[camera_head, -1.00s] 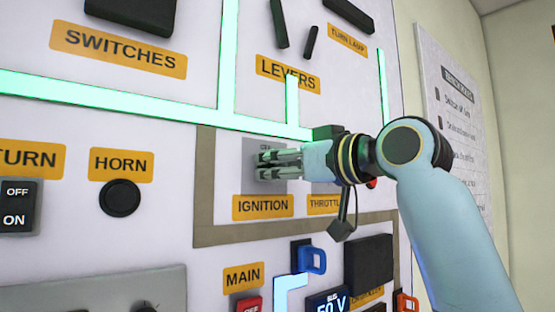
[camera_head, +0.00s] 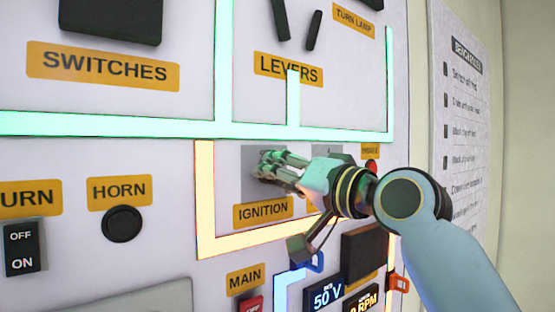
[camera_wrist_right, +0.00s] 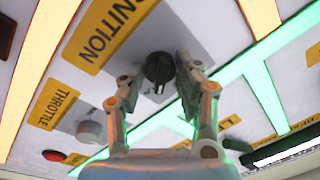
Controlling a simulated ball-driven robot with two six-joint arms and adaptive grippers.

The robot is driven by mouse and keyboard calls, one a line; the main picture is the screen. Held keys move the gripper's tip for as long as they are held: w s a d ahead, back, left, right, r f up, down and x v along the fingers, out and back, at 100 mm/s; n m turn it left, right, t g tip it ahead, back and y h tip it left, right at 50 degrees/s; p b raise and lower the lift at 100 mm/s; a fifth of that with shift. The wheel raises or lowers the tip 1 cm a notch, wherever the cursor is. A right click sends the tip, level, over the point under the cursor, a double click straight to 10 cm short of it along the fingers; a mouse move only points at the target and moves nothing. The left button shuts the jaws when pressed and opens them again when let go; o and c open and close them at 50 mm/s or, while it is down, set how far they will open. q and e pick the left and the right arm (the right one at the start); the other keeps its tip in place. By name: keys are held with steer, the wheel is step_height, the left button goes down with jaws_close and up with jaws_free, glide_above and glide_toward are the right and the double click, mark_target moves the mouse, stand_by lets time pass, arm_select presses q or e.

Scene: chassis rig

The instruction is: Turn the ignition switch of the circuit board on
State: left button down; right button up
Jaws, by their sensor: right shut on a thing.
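The ignition switch (camera_wrist_right: 158,68) is a round black knob on a grey plate (camera_wrist_right: 195,35), with a yellow IGNITION label (camera_head: 263,212) below it in the head view. My right gripper (camera_head: 267,167) reaches in from the right, and its fingers cover most of the knob there. In the right wrist view, the two fingers of my right gripper (camera_wrist_right: 159,72) stand on either side of the knob, shut on it. The hand is tilted in the head view. The circuit board (camera_head: 130,140) is a white upright panel. My left gripper is not in view.
The throttle knob (camera_wrist_right: 88,131) is close beside the ignition. An orange lit strip (camera_head: 206,200) frames this section, and a green lit strip (camera_head: 110,124) runs above. A black horn button (camera_head: 122,223) is at left. Blue and red parts and displays (camera_head: 328,297) sit below.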

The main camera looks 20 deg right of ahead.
steer(key=shift+r+m+p, duration=0.1)
steer(key=shift+m+p, duration=0.4)
steer(key=shift+m, duration=0.1)
steer(key=o, duration=1.1)
steer(key=shift+o, duration=0.2)
steer(key=shift+s, duration=0.1)
steer(key=v, duration=1.2)
